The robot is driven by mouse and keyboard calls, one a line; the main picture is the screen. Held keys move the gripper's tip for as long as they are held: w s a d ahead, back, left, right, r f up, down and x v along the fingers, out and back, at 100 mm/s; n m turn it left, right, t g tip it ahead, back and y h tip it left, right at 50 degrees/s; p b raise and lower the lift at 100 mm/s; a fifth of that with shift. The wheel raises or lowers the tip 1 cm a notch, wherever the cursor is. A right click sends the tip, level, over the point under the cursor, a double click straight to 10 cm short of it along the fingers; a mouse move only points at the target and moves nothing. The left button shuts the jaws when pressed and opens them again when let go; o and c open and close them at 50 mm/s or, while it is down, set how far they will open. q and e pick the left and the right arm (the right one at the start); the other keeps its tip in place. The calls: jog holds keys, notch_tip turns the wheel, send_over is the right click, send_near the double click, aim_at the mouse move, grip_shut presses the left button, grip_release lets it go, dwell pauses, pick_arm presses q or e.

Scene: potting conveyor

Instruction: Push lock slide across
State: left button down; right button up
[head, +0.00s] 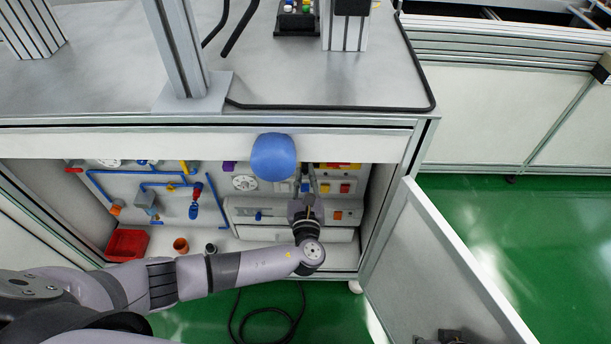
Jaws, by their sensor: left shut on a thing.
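My left gripper (306,186) reaches into the open cabinet under the bench, with its fingers at the panel on the back right. It is shut on a small part there. The fingers and wrist hide most of that part, so I cannot tell whether it is the lock slide. The panel (232,215) carries small blue, orange, red and yellow pieces around the fingers. A dark shape at the bottom right edge may be my right gripper, but too little of it shows to tell its state.
A blue rounded thing (273,157) is at the cabinet's top edge, close above my left gripper. The open door (430,270) stands at the right. A black cable (268,314) lies on the green floor.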

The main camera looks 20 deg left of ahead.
pick_arm(q)
jog(key=shift+d, duration=0.2)
jog(key=d, duration=0.1)
jog(key=w+d, duration=0.1)
jog(key=shift+d+r, duration=0.1)
jog(key=shift+d, duration=0.3)
pick_arm(e)
jog(key=shift+v, duration=0.95)
jog(key=shift+s+a, duration=0.1)
pick_arm(q)
jog(key=c, duration=1.5)
grip_release()
jog(key=shift+d, duration=0.15)
